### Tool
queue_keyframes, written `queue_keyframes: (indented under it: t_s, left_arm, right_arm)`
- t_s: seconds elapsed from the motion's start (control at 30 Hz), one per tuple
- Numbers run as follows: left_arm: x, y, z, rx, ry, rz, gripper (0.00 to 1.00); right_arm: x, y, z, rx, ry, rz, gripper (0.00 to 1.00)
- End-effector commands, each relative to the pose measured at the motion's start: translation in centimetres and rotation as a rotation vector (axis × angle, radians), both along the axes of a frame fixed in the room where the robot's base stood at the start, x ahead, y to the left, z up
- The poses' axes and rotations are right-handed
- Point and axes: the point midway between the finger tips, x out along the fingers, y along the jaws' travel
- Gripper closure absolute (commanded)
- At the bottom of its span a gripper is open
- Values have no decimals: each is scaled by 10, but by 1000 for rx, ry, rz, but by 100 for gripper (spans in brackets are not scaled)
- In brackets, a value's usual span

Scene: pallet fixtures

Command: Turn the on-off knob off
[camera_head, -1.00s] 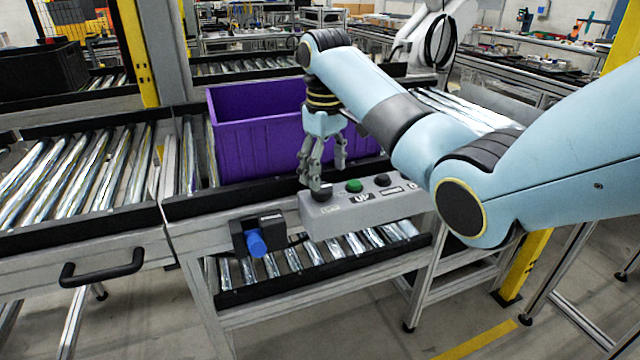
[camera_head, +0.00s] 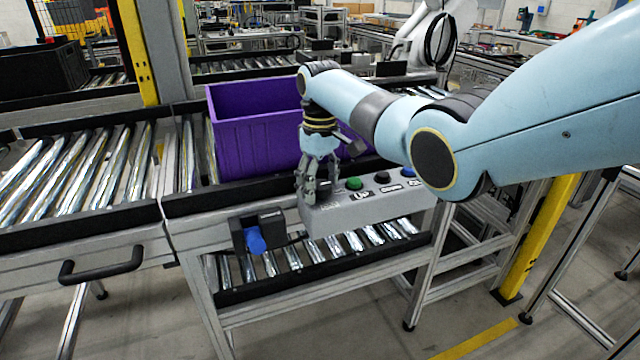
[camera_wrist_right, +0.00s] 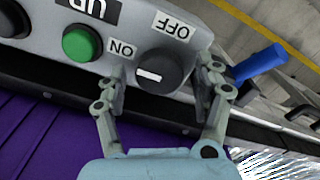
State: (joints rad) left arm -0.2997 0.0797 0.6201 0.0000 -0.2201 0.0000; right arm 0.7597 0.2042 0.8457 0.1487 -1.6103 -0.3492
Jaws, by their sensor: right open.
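The on-off knob (camera_wrist_right: 160,72) is a round black dial with a white mark, on the grey control box (camera_head: 365,208). In the right wrist view its mark points toward the ON label (camera_wrist_right: 122,48) side, and the OFF label (camera_wrist_right: 174,27) sits above it. My right gripper (camera_head: 308,196) points down at the left end of the box. In the right wrist view my right gripper (camera_wrist_right: 163,82) is open, one finger on each side of the knob; I cannot tell whether either touches it. In the head view the fingers mostly hide the knob. My left gripper is not in view.
A green button (camera_head: 354,184) sits beside the knob, with black and blue buttons further right. A purple crate (camera_head: 255,135) stands on the roller conveyor behind the box. A blue-handled black device (camera_head: 255,240) is mounted to the left.

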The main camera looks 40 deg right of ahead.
Motion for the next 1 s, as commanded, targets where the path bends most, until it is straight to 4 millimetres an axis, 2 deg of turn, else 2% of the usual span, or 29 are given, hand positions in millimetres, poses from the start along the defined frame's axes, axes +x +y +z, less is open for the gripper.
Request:
queue_keyframes:
  t_s: [0.27,0.6,0.7,1.0]
  left_arm:
    - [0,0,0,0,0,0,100]
    - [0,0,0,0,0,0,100]
    - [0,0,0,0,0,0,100]
    - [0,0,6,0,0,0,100]
  right_arm:
    - [0,0,-1,-1,-1,0,33]
    - [0,0,-1,-1,-1,0,78]
    - [0,0,-1,0,-1,0,88]
    - [0,0,0,0,0,-47,88]
